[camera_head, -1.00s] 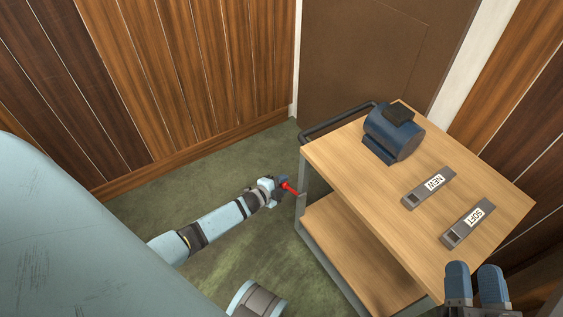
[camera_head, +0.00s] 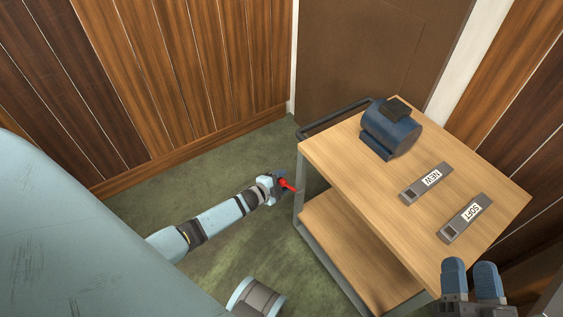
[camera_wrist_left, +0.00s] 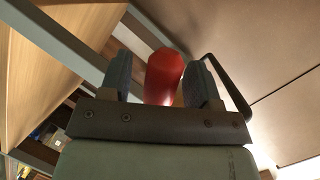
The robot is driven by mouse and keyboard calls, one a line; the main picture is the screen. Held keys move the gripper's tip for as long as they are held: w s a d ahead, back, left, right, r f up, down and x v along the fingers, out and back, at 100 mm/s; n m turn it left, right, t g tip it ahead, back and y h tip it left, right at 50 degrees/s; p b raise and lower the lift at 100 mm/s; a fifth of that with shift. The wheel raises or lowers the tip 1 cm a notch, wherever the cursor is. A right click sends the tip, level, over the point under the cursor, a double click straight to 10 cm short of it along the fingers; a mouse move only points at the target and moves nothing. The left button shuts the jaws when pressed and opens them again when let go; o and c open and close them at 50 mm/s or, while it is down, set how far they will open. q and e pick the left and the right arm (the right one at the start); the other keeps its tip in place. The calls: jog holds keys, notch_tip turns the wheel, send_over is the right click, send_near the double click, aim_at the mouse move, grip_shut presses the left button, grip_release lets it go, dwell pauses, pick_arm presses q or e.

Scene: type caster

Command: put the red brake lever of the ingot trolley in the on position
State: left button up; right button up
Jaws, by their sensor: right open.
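The red brake lever (camera_head: 288,185) sticks out at the left side of the wooden-topped trolley (camera_head: 330,165), near its corner post. My left gripper (camera_head: 279,182) is at the lever. In the left wrist view the red lever (camera_wrist_left: 163,77) stands between the two fingers of my left gripper (camera_wrist_left: 160,80). A gap shows on the left side of the lever, and the right finger looks close to it; contact cannot be told. The lever's pivot is hidden. My right gripper (camera_head: 471,280) is open and empty by the trolley's near right corner.
A blue motor-like block (camera_head: 390,130) and two grey ingots, marked NEW (camera_head: 426,184) and SOFT (camera_head: 465,218), lie on the trolley top. A dark push handle (camera_head: 335,118) is at its far left end. Wood walls and a brown door (camera_head: 370,50) stand behind. Green floor (camera_head: 225,185) is clear on the left.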

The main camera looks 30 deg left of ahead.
pick_arm(q)
jog(key=shift+s, duration=0.1)
jog(key=shift+s, duration=0.3)
jog(key=p+v, duration=0.4)
jog(key=v, duration=0.9)
pick_arm(e)
jog(key=d+f+g+h, duration=0.3)
jog(key=f, duration=0.5)
jog(key=shift+s+g, duration=0.3)
pick_arm(q)
jog(key=shift+a+r, duration=0.1)
pick_arm(e)
jog(key=shift+r, duration=0.1)
